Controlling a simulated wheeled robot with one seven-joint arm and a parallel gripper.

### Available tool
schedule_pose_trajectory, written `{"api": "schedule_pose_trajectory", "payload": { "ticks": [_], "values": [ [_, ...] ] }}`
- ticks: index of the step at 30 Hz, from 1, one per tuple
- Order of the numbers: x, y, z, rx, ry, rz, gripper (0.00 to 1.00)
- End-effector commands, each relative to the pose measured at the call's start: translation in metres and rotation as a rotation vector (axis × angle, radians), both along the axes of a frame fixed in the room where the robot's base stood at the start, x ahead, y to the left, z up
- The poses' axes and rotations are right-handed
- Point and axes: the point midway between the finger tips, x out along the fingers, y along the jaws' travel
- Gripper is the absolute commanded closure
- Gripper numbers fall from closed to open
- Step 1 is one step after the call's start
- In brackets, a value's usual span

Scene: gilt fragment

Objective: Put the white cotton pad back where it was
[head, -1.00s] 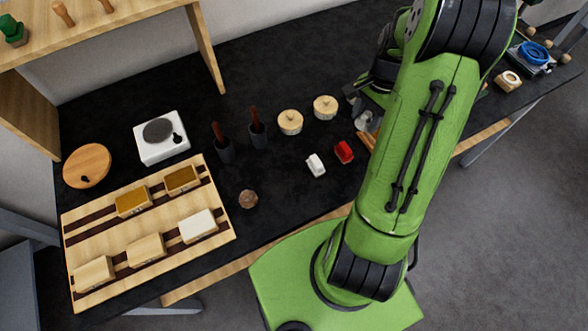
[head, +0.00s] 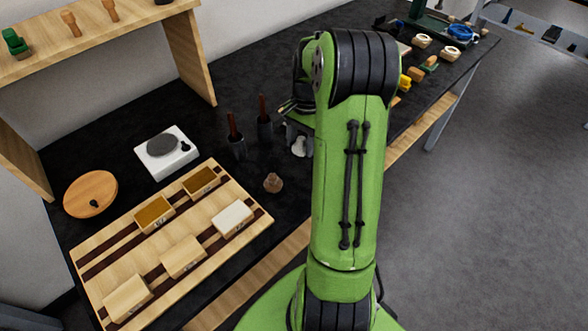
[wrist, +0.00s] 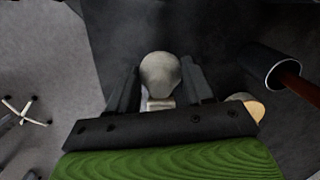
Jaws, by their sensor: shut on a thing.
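My gripper (wrist: 157,90) is shut on a pale rounded thing (wrist: 160,72) with a small light block-like part below it, between the two dark fingers. It may be the white cotton pad; its shape does not make this certain. In the head view the pale thing (head: 299,146) shows at my gripper (head: 298,135), left of my green arm and beside the dark pots. A white-topped block (head: 232,218) sits on the striped wooden board (head: 118,262), at its right side. My arm hides part of the gripper.
Several wooden blocks share the board. Two dark pots with red-brown handles (head: 236,140) (head: 265,124) and a small brown knob-like thing (head: 273,183) stand near the gripper. A white scale-like device (head: 167,153) and round wooden lid (head: 90,194) are farther left. Dark worktop shows between them.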

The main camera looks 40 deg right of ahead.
Motion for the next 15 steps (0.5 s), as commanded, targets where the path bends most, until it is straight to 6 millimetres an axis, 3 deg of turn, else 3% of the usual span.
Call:
{"api": "schedule_pose_trajectory", "payload": {
  "ticks": [9, 15],
  "values": [
    [0.0, 0.001, -0.061, 0.001, 0.001, 0.001, 0.78],
    [0.0, 0.0, -0.062, -0.001, -0.001, 0.001, 0.78]
  ]
}}
